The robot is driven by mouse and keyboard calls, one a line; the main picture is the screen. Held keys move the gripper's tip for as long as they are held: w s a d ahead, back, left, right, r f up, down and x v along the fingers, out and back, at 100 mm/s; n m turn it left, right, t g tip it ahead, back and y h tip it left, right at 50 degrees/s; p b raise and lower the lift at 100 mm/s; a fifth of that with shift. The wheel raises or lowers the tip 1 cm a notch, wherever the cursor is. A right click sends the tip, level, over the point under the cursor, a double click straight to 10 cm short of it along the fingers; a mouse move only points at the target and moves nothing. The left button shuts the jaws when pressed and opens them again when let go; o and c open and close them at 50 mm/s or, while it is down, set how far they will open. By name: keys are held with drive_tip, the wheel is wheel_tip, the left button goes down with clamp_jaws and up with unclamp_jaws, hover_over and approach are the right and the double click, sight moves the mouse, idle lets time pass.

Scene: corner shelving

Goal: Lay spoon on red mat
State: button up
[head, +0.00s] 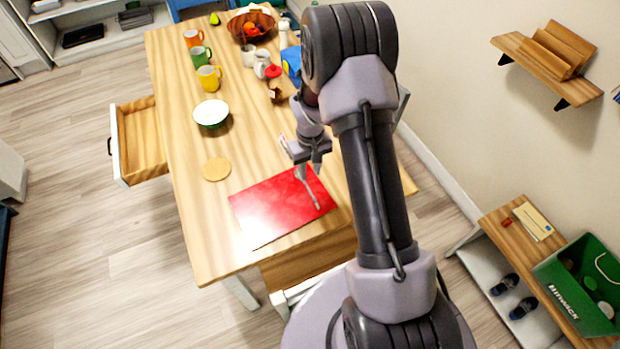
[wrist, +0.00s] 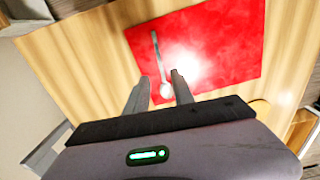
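The red mat (head: 270,212) lies flat near the close end of the wooden table. The metal spoon (wrist: 157,60) shows over the mat in the wrist view, its handle pointing away from my gripper and its bowl near the fingers. It also shows in the head view (head: 314,196), over the mat's right part. My gripper (wrist: 161,76) is open, with its fingers apart on either side of the spoon and gaps visible beside it. In the head view, my gripper (head: 309,170) is low at the mat's far right edge. The spoon appears to rest on the mat, though exact contact is hard to see.
A round tan coaster (head: 216,169) and a white-green bowl (head: 211,113) are left of and beyond the mat. Several mugs, a fruit bowl (head: 251,25) and a red-lidded jar (head: 272,72) stand farther back. An open drawer (head: 138,140) juts out left.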

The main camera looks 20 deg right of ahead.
drive_tip(key=s+a+r+m+t, duration=0.1)
drive_tip(key=s+a+r, duration=0.2)
drive_tip(key=r, duration=0.6)
drive_tip(key=s+a+r+m+t, duration=0.1)
drive_tip(key=s+a+r, duration=0.2)
drive_tip(key=r, duration=0.6)
drive_tip(key=s+a+r+m+t, duration=0.1)
drive_tip(key=s+a+r, duration=0.15)
drive_tip(key=r, duration=0.75)
drive_tip(key=s+a+r+t+y, duration=0.1)
drive_tip(key=s+a+r, duration=0.1)
drive_tip(key=s, duration=0.5)
drive_tip(key=s+a+r+m+t+y, duration=0.1)
drive_tip(key=s+a+r, duration=0.2)
drive_tip(key=s, duration=0.4)
drive_tip(key=shift+s+a+r+t, duration=0.15)
drive_tip(key=shift+s+r+t, duration=0.25)
